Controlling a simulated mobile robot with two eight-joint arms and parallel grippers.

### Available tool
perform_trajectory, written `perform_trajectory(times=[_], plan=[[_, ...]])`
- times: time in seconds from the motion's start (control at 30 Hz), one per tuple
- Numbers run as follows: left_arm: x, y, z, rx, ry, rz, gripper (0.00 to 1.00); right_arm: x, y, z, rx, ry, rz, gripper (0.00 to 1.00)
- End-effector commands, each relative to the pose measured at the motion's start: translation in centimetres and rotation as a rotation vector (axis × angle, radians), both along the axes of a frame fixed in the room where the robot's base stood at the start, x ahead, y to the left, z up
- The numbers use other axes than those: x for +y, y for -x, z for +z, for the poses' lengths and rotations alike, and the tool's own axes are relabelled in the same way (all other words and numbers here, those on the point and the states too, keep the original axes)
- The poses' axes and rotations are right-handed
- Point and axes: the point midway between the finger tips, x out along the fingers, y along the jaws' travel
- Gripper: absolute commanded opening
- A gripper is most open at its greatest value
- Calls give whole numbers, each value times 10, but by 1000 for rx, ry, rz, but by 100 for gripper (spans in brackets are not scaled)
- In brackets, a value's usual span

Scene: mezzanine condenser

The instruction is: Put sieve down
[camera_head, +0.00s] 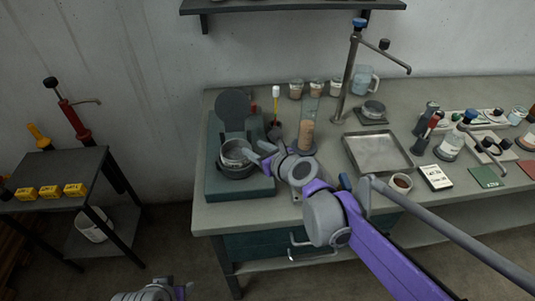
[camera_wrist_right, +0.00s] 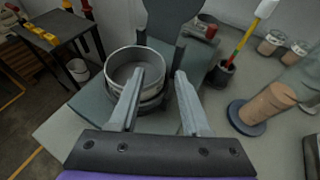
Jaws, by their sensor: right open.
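The sieve (camera_head: 235,152) is a round, shiny metal ring sitting on a dark round base on the teal-grey device at the left of the bench. In the right wrist view the sieve (camera_wrist_right: 137,66) looks upright and level in the darker ring below it. My right gripper (camera_head: 257,152) is open at the sieve's right side. In the wrist view its fingers (camera_wrist_right: 160,75) lie apart, with the sieve's right rim between them; contact cannot be told.
The device's round dark lid (camera_head: 233,105) stands raised behind the sieve. A cup with brushes (camera_wrist_right: 222,75) and a brown-filled cylinder (camera_head: 307,130) stand to the right. A metal tray (camera_head: 377,168) lies farther right. A dark side table (camera_head: 60,170) stands at left.

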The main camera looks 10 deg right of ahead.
Motion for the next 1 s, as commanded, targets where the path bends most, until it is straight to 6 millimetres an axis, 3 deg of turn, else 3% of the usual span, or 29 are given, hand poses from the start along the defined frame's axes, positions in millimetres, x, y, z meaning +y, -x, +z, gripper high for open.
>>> perform_trajectory(times=[0.3, 0.7, 0.77, 0.87, 1.0], plan=[[0, -1, 5, -2, 0, 0, 50, -24, 47, 22, 1, 0, -1, 48], [0, -1, 6, -2, 0, 0, 50, -30, 62, 26, -7, 31, 16, 48], [0, -1, 6, -2, 0, 0, 50, -30, 69, 21, -24, 101, 53, 48], [0, -1, 6, -2, 0, 0, 50, -33, 90, 6, -80, 338, 182, 48], [0, -1, 6, -2, 0, 0, 50, -44, 139, -31, -193, 840, 500, 48]])
